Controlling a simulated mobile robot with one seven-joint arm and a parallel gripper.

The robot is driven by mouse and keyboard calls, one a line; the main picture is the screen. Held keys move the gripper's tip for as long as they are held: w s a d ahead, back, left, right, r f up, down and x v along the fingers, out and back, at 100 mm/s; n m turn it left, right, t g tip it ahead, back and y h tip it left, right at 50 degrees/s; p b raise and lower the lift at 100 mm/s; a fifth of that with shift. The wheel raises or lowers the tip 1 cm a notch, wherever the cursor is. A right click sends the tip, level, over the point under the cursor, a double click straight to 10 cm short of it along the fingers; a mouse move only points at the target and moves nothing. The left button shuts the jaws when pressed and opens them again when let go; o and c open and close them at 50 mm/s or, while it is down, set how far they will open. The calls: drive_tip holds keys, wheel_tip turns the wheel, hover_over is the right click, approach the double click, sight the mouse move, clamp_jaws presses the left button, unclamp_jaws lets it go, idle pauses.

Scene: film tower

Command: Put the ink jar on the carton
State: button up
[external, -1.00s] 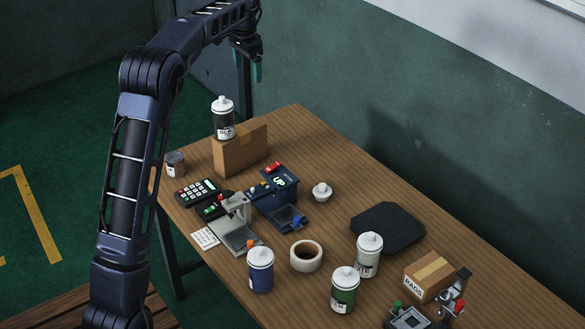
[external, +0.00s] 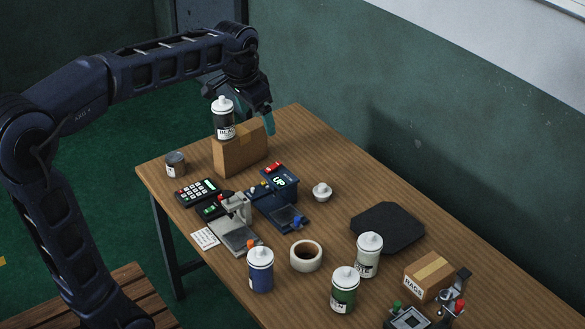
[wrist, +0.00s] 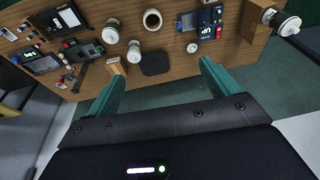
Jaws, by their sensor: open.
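A small round jar (external: 175,163) with a grey lid and dark contents stands near the table's left edge; it looks like the ink jar. The brown carton (external: 229,157) stands right of it. A black-labelled bottle (external: 223,121) with a white cap stands upright on the carton's left end. My gripper (external: 258,116) is open and empty, beyond the carton and bottle and partly hidden by them. In the wrist view, the open fingers (wrist: 160,86) have nothing between them. The carton (wrist: 250,22) and bottle (wrist: 282,21) show at upper right there. I cannot make out the small jar there.
A calculator (external: 197,192), a blue device (external: 279,185) and a scale-like tool (external: 235,235) lie close to the jar. Blue (external: 260,272), green (external: 344,293) and white (external: 368,258) bottles, a tape roll (external: 306,257) and a rags box (external: 425,280) stand nearer. A black mat (external: 387,228) lies flat.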

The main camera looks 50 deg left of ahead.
drive_tip(key=s+d+f, duration=0.4)
drive_tip(key=s, duration=0.3)
drive_tip(key=s+d+f+t, duration=0.1)
drive_tip(key=s+d+f, duration=0.2)
drive_tip(key=s+d, duration=0.2)
drive_tip(key=s+d+f, duration=0.4)
drive_tip(key=s, duration=0.7)
drive_tip(key=shift+s+d+f+t+h, duration=0.15)
drive_tip(key=shift+d+f+t+h, duration=0.15)
drive_tip(key=shift+d, duration=0.1)
